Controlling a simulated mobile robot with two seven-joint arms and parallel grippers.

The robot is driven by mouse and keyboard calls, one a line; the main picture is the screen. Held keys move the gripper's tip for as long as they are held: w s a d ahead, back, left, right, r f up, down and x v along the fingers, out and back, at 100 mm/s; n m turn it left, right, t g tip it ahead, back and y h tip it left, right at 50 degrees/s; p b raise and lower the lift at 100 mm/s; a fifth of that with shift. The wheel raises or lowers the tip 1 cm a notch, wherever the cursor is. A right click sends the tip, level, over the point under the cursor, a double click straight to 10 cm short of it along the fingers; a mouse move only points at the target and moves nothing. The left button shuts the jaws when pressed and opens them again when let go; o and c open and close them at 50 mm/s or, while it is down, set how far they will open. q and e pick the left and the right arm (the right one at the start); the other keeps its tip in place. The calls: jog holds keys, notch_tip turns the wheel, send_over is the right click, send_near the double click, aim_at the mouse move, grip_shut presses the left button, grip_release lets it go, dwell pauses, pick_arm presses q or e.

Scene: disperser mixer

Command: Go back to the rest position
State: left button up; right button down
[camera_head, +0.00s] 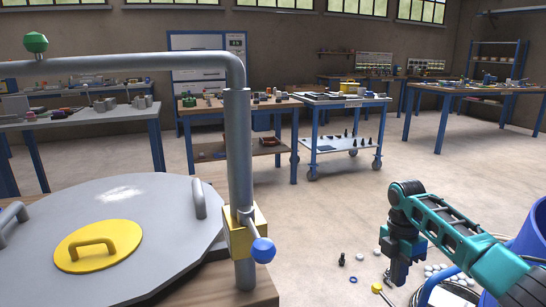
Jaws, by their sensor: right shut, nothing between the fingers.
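My right gripper (397,278) hangs at the lower right, pointing down, shut and empty. Its teal arm comes in from the right edge. It is apart from the mixer and shows above the floor, to the left of a blue barrel (528,235). The mixer's large grey lid (150,195) lies at the lower left, with a round yellow cover (98,247) on it. A grey bent pipe (238,150) stands beside the lid. It has a yellow block (240,238) with a blue ball-ended lever (263,250) low down. My left gripper is not in view.
Small parts lie on the floor around the right gripper, including a blue ring (353,280) and white pieces (440,272). A wheeled cart (340,99) and workbenches with tools stand further back. The floor between (325,215) is clear.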

jog(key=s+a+f+m+t+y, duration=0.1)
jog(key=s+a+f+m+t, duration=0.15)
jog(key=a+f, duration=0.45)
jog(key=s+a+f+m+t+y, duration=0.15)
jog(key=s+a+f, duration=0.3)
jog(key=f, duration=0.45)
jog(key=s+a+f+m+t+y, duration=0.2)
jog(key=s+a+f+m+t, duration=0.1)
jog(key=s+a+m, duration=0.4)
jog(key=s+d+r+m+t, duration=0.5)
jog(key=s+r+m, duration=0.3)
jog(key=s, duration=0.4)
pick_arm(q)
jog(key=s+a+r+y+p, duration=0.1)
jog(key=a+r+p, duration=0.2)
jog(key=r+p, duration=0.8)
jog(key=p, duration=0.4)
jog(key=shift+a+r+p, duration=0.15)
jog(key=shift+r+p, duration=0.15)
jog(key=shift+p, duration=0.05)
pick_arm(e)
notch_tip(320, 180, up, 11)
jog(key=d+h, duration=0.2)
jog(key=shift+s+d, duration=0.35)
